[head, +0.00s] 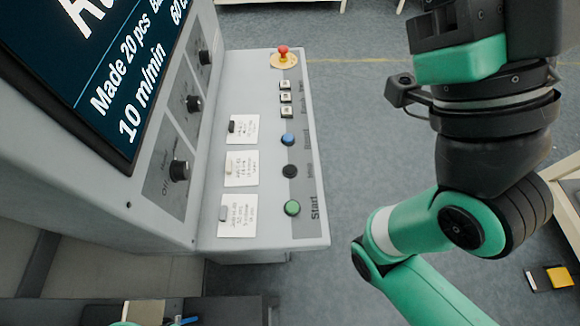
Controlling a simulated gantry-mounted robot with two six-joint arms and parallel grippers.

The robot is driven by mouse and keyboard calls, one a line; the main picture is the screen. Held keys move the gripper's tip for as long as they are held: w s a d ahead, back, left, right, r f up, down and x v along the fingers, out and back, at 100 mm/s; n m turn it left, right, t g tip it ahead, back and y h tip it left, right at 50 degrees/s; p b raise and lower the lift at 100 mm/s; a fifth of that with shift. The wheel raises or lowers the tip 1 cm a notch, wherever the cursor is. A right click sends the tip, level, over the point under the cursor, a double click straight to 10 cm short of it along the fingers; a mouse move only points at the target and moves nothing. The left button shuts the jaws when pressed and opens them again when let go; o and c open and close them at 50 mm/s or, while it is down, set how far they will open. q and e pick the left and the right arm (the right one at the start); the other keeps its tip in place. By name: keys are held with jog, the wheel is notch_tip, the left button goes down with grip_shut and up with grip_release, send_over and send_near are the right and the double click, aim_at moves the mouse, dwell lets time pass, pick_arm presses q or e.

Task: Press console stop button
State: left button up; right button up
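The grey console (260,60) has a sloping panel with a column of buttons. A green button (292,208) is at the near end, beside the label "Start". A black button (290,171) is above it and a blue button (288,139) is higher; their labels are too small to read surely. A red mushroom button (283,51) on a yellow disc is at the far end. My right arm stands at the right, apart from the console. What looks like its gripper body (455,35) is at the top right, with no fingertips discernible. My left gripper is not visible.
A large screen (90,60) and several dark knobs (180,170) are left of the buttons. Small square keys (285,97) and paper notes (238,215) are on the panel. Grey floor (360,130) lies open between the console and my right arm.

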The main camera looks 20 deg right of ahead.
grip_shut()
dwell(1.5)
